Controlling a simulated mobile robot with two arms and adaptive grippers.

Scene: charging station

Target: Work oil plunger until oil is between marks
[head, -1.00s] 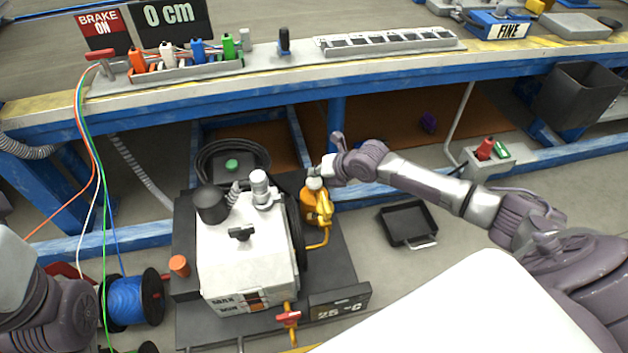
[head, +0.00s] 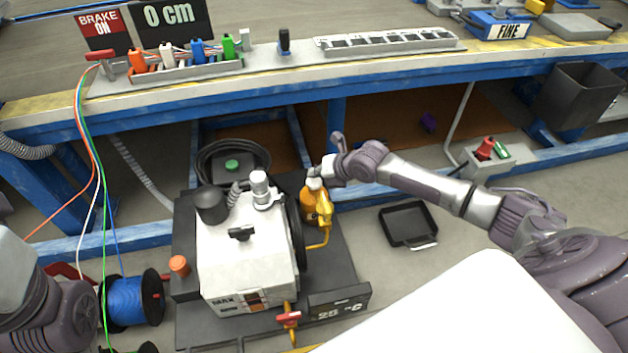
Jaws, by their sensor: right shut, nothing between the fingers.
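The white pump unit (head: 246,265) stands on a dark base under the bench. Its front has MAX and MIN lettering beside a small sight window (head: 254,299) with brownish red in it; the exact level is too small to read. An orange oil can (head: 310,205) with a yellow spout stands at the pump's right, with the pale plunger cap (head: 314,184) on top. My right gripper (head: 317,174) is shut and empty, its fingertips right at the cap from above; contact is hard to tell. Only my left arm shows, at lower left; its gripper is out of view.
A 25 °C display (head: 340,304) and a red-handled valve (head: 289,319) sit at the pump's front right. A black tray (head: 408,224) lies on the floor to the right. A blue cable reel (head: 126,300) stands left. The bench edge (head: 290,75) runs above.

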